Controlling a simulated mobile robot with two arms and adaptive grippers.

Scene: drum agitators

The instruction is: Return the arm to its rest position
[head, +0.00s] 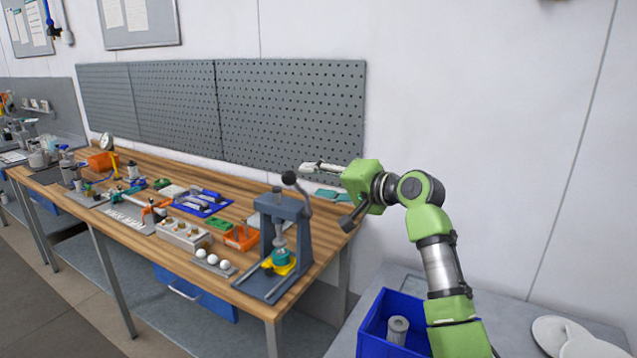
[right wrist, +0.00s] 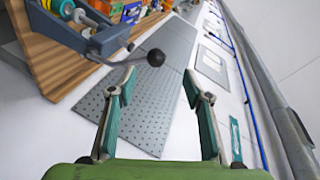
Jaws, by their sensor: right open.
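My right arm (head: 439,265), green and grey, reaches up from the lower right in the head view. Its gripper (head: 327,192) is held near the right end of the wooden workbench (head: 155,160), beside the arbor press (head: 285,215). In the right wrist view the gripper (right wrist: 160,75) has its two teal-and-grey fingers spread wide with nothing between them. The press lever's black ball knob (right wrist: 155,57) shows just beyond the fingertips, to the left of the middle. My left arm and gripper are not in view.
A blue bin (head: 372,325) holding a grey cylindrical part (head: 398,329) stands on a grey surface (head: 349,342) below my right arm. Tools and trays crowd the workbench. A grey perforated panel (head: 290,110) is behind it. The air before the white wall at right is clear.

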